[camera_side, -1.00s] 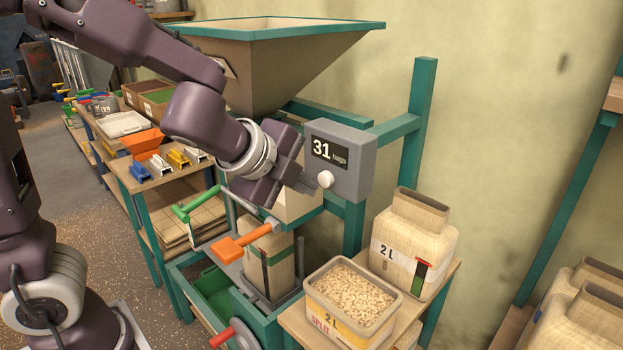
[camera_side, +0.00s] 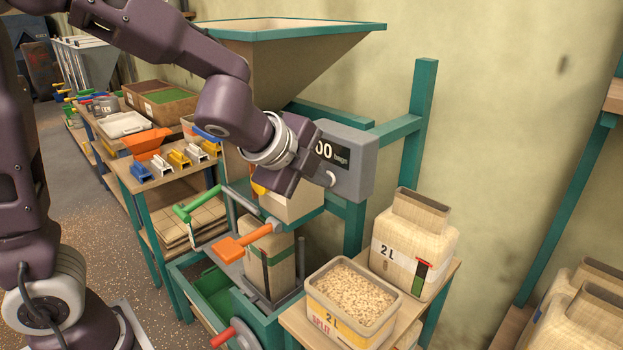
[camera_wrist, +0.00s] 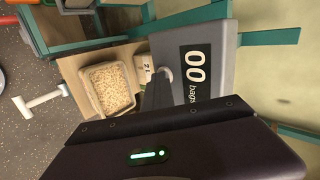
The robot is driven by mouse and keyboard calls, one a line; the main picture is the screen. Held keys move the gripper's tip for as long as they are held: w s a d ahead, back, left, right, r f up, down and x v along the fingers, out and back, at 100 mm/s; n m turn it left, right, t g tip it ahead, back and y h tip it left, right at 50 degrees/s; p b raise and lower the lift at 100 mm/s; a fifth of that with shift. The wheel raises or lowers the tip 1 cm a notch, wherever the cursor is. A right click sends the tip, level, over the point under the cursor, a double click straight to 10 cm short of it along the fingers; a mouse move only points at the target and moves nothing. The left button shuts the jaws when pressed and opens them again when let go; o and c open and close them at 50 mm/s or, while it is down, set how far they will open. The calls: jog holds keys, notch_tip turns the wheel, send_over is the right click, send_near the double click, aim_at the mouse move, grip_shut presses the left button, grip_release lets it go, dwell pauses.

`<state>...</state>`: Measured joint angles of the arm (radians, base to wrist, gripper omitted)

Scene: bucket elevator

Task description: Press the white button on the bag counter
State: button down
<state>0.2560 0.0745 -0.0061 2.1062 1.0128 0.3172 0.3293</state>
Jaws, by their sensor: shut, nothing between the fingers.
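The bag counter (camera_side: 352,165) is a grey box on the teal frame. Its black display reads "00 bags" in the wrist view (camera_wrist: 195,73). The white button (camera_side: 330,179) is on its front below the display, partly hidden by my gripper (camera_side: 316,174). In the wrist view the button (camera_wrist: 166,74) shows just beyond the tip of my shut, empty fingers (camera_wrist: 157,90). The fingertips are at or very close to the button; I cannot tell whether they touch it.
A hopper (camera_side: 290,50) stands above and behind. Green (camera_side: 196,205) and orange (camera_side: 240,243) handles stick out below my gripper. A grain bin (camera_side: 350,300) and a 2 L container (camera_side: 412,245) stand on the wooden shelf at lower right.

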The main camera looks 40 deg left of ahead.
jog(key=shift+w+r, duration=0.2)
jog(key=shift+w, duration=0.05)
jog(key=s+d+r, duration=0.1)
jog(key=s+r, duration=0.5)
jog(key=s, duration=0.5)
jog(key=shift+s+r, duration=0.15)
jog(key=shift+s, duration=0.25)
jog(key=shift+d, duration=0.1)
